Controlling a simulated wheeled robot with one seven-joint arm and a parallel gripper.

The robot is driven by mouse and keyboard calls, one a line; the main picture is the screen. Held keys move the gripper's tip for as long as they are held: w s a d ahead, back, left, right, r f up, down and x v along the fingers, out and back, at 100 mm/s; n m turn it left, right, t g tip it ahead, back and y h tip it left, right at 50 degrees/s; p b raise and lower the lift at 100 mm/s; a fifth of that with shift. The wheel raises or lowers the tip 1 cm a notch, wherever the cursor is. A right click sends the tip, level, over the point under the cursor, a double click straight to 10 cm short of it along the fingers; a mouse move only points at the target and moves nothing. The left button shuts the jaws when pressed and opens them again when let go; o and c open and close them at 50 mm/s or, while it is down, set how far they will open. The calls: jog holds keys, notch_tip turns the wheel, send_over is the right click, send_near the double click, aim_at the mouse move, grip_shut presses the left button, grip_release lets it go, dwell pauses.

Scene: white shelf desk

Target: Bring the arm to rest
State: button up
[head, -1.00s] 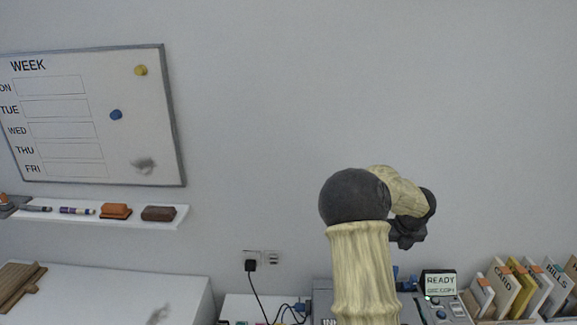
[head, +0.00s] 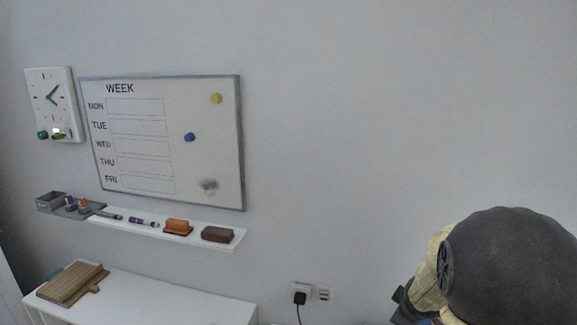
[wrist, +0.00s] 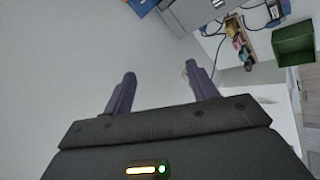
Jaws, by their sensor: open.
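My gripper (wrist: 160,90) shows in the wrist view with its two dark fingers spread apart. It is open and nothing is between the fingers; pale wall or surface lies beyond them. In the head view my arm fills the lower right corner, with a large dark joint in front, and the fingers cannot be made out there.
A whiteboard (head: 215,150) hangs on the wall above a white ledge (head: 200,243) with an orange eraser (head: 178,227) and a brown block (head: 217,234). A wall socket (head: 302,288) is lower. The wrist view shows a green bin (wrist: 293,44) and a grey device (wrist: 196,10).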

jog(key=s+a+f+m+g+y, duration=0.2)
jog(key=s+a+f+m+g, duration=0.1)
jog(key=s+a+m, duration=0.6)
jog(key=s+a+g, duration=0.1)
jog(key=s+a, duration=0.2)
jog(key=s, duration=0.3)
jog(key=shift+s+a, duration=0.25)
jog(key=shift+s, duration=0.15)
jog(key=shift+f, duration=0.1)
